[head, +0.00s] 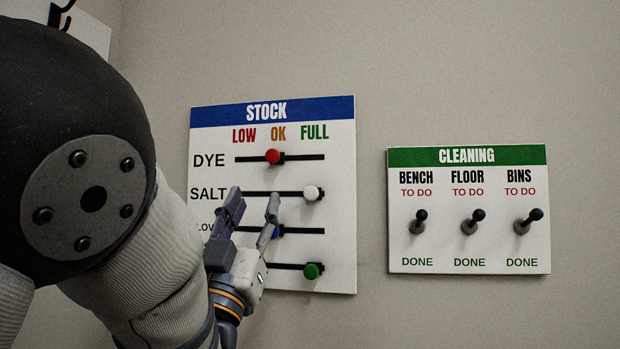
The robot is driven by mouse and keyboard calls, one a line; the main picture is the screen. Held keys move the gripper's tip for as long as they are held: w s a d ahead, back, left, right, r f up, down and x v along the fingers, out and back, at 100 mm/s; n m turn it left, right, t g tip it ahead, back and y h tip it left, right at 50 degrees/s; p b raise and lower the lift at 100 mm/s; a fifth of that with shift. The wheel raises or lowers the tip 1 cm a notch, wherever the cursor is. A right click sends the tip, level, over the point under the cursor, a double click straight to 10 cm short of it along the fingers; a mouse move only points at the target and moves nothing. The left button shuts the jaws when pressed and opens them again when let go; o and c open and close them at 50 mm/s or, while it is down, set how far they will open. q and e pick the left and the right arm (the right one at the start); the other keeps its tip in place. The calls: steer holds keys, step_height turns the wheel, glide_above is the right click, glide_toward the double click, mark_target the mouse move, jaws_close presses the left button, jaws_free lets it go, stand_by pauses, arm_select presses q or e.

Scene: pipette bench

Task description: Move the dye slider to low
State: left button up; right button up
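The white STOCK board (335,215) with a blue header hangs on the wall in the head view. Its top row is DYE, with a red slider knob (272,156) on a black track, under the OK heading. LOW is to its left and FULL to its right. My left gripper (254,198) is in front of the lower left of the board, below the dye knob and apart from it. Its two fingers are spread with nothing seen between them. It partly hides the lower rows and their labels. My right gripper is not in view.
The white salt knob (312,193) and the green knob (312,271) sit under FULL. A CLEANING board (440,240) with three black toggle switches hangs to the right. Wall above the boards is clear.

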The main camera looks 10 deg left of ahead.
mark_target(271, 158)
arm_select(q)
steer(key=x, duration=1.1)
steer(key=shift+s+r, duration=0.3)
steer(key=shift+r, duration=0.05)
steer(key=shift+w, duration=0.15)
jaws_close()
